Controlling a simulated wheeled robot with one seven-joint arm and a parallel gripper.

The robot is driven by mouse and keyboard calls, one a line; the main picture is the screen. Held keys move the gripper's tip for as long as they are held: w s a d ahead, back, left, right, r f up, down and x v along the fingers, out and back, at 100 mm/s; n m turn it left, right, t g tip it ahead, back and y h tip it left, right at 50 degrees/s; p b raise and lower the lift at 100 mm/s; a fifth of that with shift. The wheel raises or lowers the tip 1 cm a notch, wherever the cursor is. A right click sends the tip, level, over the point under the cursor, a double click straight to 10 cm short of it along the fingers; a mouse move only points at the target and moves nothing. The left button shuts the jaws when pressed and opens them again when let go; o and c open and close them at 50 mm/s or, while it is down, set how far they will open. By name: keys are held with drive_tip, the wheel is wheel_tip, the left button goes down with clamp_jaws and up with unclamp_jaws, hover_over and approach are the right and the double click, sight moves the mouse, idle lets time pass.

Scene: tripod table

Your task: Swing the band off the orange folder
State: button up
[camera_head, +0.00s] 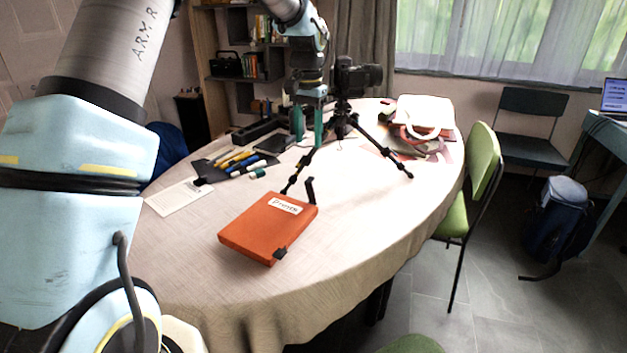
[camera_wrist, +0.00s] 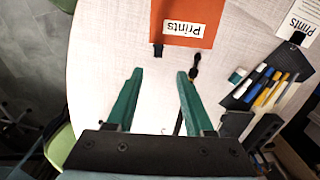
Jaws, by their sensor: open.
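The orange folder (camera_head: 262,228) lies on the table near its front side, with a white "Prints" label (camera_head: 286,204). A black band (camera_head: 310,189) stands up at the folder's far right corner and does not lie across the cover. A small black catch (camera_head: 280,253) sits on the folder's near edge. In the wrist view the folder (camera_wrist: 176,38) is cut by the top edge, and the band (camera_wrist: 158,50) shows foreshortened beside the label. My gripper (camera_head: 308,142) is open and empty, beyond the folder and above the table; its fingers (camera_wrist: 160,72) point towards the band's side.
A tripod (camera_head: 341,128) with a camera (camera_head: 357,76) stands behind the folder; one foot is close to the band. Pens on a dark pouch (camera_head: 233,162) and a white card (camera_head: 180,197) lie left. A green chair (camera_head: 484,165) stands right. The table's front right is clear.

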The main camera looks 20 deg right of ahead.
sight(311, 178)
drive_tip(key=f, duration=0.3)
drive_tip(key=f+p, duration=0.1)
drive_tip(key=f, duration=0.3)
drive_tip(key=f+p, duration=0.1)
drive_tip(key=f, duration=0.2)
drive_tip(key=shift+d+f, duration=0.25)
drive_tip(key=shift+f, duration=0.15)
drive_tip(key=shift+c, duration=0.2)
clamp_jaws()
